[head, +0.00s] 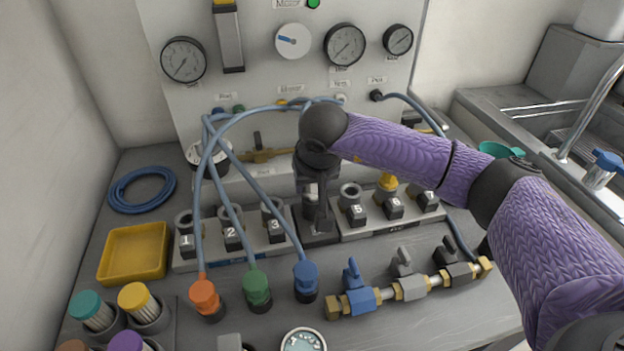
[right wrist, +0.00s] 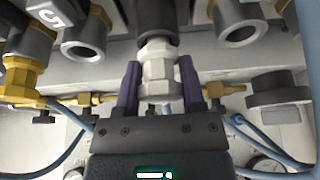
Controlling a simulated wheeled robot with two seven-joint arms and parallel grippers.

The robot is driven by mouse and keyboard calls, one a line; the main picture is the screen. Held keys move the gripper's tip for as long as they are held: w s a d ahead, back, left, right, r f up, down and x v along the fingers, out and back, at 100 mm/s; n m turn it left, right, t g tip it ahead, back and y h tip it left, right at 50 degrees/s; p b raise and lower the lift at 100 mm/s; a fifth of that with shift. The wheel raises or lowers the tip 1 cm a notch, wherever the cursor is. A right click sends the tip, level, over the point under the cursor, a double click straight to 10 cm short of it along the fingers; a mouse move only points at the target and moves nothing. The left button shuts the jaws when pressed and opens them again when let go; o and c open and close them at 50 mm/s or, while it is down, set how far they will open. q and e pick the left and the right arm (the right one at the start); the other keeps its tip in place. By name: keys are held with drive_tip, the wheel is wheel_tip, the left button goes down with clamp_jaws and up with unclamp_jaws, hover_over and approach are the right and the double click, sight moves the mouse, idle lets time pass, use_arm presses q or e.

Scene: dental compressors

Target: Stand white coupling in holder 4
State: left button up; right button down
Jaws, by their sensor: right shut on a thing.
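My right gripper (head: 312,205) points down over the holder row, between holder 3 (head: 274,222) and holder 5 (head: 355,208). In the right wrist view its purple fingers (right wrist: 160,85) are shut on the white coupling (right wrist: 157,68). The coupling is in line with the dark ring of holder 4 (right wrist: 155,18), and its far end meets or enters that ring; how deep I cannot tell. In the head view the gripper hides most of holder 4, whose dark base (head: 318,238) shows below it. My left gripper is not in view.
A yellow coupling (head: 388,182) stands in holder 6 (head: 394,208). Blue hoses (head: 243,165) arch over holders 1 to 3. A valve manifold (head: 410,288) lies in front, right of orange, green and blue connectors (head: 306,277). A yellow tray (head: 134,252) sits at left. The gauge panel (head: 255,70) rises behind.

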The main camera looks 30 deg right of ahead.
drive_tip(key=shift+f, duration=0.25)
drive_tip(key=c, duration=0.6)
unclamp_jaws()
drive_tip(key=shift+c, duration=0.2)
drive_tip(key=o, duration=0.5)
drive_tip(key=shift+o, duration=0.2)
drive_tip(key=p+v, duration=0.3)
drive_tip(key=v, duration=0.7)
